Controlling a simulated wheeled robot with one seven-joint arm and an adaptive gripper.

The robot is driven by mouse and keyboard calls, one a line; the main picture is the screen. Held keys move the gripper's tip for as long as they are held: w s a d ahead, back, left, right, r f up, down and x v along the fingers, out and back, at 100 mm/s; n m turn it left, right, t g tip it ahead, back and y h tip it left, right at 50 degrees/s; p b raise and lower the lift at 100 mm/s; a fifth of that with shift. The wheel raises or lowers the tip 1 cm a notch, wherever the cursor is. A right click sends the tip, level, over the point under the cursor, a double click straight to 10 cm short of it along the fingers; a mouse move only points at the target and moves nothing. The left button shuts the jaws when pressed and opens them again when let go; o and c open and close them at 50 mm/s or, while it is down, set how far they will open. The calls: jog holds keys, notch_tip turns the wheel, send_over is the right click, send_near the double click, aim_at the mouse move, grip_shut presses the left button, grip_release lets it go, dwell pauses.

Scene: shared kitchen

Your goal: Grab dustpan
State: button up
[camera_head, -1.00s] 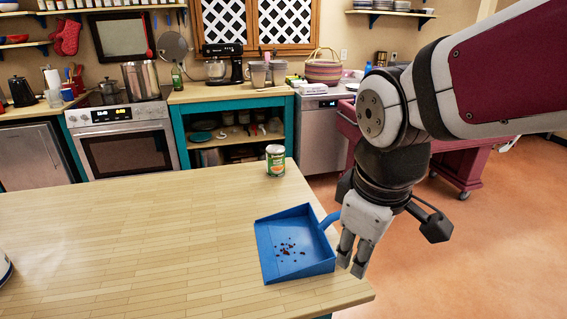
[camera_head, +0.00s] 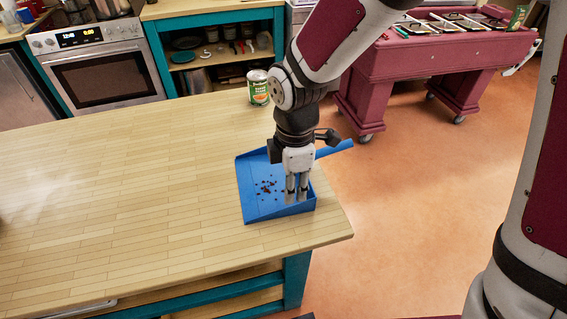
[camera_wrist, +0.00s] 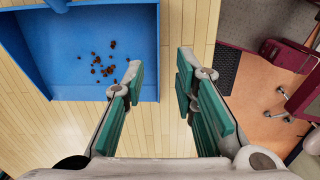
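The blue dustpan (camera_head: 250,205) lies on the wooden table near its right end, with several dark crumbs in its pan. Its handle (camera_head: 335,148) sticks out past the table edge to the upper right; my arm hides where it joins the pan. My gripper (camera_head: 296,197) points down at the right side of the pan in the head view, apparently above it. In the wrist view, my gripper (camera_wrist: 159,68) is open and empty, its two fingers apart. The dustpan (camera_wrist: 100,45) is left of the fingers there.
A can (camera_head: 258,87) stands on the far edge of the wooden table (camera_head: 120,180). A maroon cart (camera_head: 430,60) with trays stands beyond open floor at the right. A stove (camera_head: 105,75) and teal shelf unit (camera_head: 215,50) are behind. The table's left part is clear.

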notch_tip(320, 180, down, 3)
jog(key=shift+f, duration=0.1)
jog(key=f, duration=0.2)
jog(key=a+f, duration=0.1)
jog(key=f, duration=0.1)
jog(key=shift+f, duration=0.6)
grip_shut()
